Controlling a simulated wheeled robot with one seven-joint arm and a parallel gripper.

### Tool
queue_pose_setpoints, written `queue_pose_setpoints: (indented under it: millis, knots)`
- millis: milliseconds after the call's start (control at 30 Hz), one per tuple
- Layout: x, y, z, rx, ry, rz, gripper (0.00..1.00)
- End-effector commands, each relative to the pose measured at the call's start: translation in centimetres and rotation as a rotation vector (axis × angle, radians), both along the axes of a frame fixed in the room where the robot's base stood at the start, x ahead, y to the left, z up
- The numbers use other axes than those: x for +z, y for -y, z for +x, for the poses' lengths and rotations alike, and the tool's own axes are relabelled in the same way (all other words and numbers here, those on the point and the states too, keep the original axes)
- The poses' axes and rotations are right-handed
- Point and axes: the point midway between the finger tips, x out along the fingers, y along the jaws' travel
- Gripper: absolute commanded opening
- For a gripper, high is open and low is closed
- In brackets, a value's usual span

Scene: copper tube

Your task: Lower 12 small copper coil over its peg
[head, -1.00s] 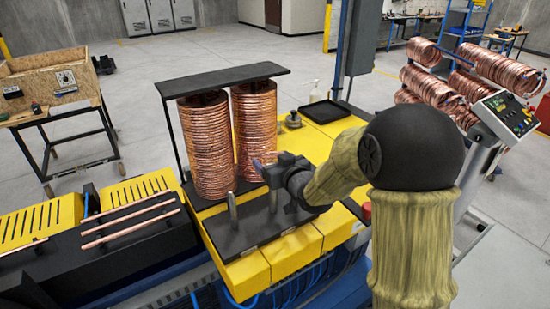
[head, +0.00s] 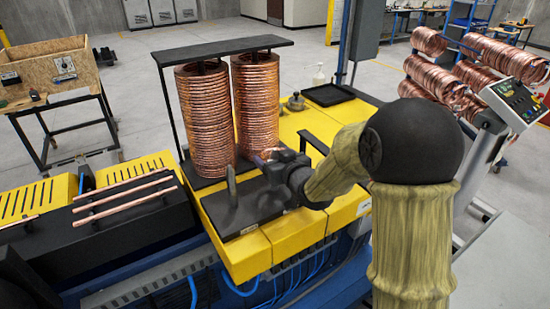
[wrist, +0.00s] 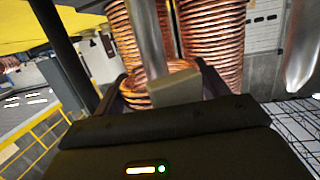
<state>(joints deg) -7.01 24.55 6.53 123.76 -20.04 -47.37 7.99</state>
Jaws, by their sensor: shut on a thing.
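The small copper coil (wrist: 138,97) is held at my gripper's fingers in the wrist view. In the head view, my gripper (head: 268,158) is over the black plate (head: 216,214), with a little copper showing at its tip. In the wrist view, a grey metal peg (wrist: 147,38) overlaps the coil; I cannot tell whether it passes inside the ring or only in front. A pale block hides part of the coil. A second peg (wrist: 303,50) stands apart at the right; one peg (head: 231,184) shows left of my gripper in the head view.
Two tall copper coil stacks (head: 203,125) (head: 256,105) stand just behind the plate under a black top bar (head: 225,52). Copper tubes (head: 125,203) lie on the left machine. A black tray (head: 328,95) and a small canister (head: 296,102) sit behind my arm.

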Motion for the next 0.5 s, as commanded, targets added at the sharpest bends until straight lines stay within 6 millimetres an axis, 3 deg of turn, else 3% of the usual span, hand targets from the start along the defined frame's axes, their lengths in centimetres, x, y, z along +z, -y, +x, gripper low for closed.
queue_pose_setpoints:
  millis: [433,467,500]
  knots:
    - [-0.56,-0.02,0.01,0.0,0.001,0.0,0.49]
    - [-0.56,-0.02,0.01,0.0,0.001,0.0,0.8]
    - [-0.57,-0.02,0.01,0.0,0.001,0.0,0.87]
